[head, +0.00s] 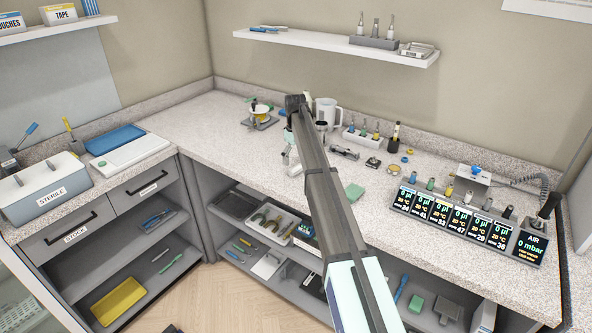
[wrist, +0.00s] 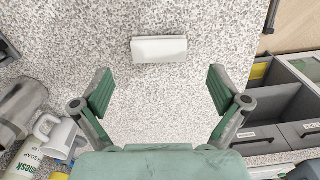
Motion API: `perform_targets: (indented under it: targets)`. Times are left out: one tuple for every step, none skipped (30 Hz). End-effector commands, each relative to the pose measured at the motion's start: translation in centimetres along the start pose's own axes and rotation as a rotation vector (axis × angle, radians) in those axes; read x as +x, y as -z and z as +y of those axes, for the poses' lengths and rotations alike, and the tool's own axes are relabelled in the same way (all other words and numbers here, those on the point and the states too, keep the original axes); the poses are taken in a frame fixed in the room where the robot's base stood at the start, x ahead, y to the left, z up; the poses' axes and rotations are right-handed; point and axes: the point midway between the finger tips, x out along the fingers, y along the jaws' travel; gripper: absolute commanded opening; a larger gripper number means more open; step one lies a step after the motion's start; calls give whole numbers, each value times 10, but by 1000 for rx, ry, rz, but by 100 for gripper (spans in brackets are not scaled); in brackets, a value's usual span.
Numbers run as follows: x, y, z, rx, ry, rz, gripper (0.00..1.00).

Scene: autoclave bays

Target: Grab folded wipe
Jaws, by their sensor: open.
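The folded wipe (wrist: 159,49) is a small white flat rectangle lying on the speckled counter, at the upper middle of the wrist view. My gripper (wrist: 160,90) is open and empty, its two green-padded fingers set wide apart. The wipe lies beyond the fingertips in the picture, roughly centred between them, and nothing touches it.
A white mug (wrist: 57,135) and a soap bottle (wrist: 27,158) stand at lower left in the wrist view. The counter edge and drawers (wrist: 285,135) are at right. In the head view a row of displays (head: 465,222) stands at right. Counter around the wipe is clear.

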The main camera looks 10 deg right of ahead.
Motion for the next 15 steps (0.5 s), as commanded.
perform_targets:
  targets:
    - [4,-1,0,0,1,-2,98]
    - [7,-2,0,0,2,-2,98]
    - [11,-2,0,0,2,-3,98]
    - [14,-3,0,0,2,-2,98]
    - [18,-3,0,0,2,-2,98]
    - [24,-4,0,0,2,-3,98]
    - [29,-3,0,0,2,-3,98]
    - [33,-3,0,0,2,-2,98]
    - [38,-3,1,0,1,-2,98]
    - [40,-3,1,0,1,-1,98]
    - [43,-3,1,0,1,-1,98]
    - [45,-3,1,0,1,-1,98]
    - [46,-3,1,0,1,-1,98]
    - [46,-3,1,0,1,-1,98]
    - [46,-3,1,0,0,-1,98]
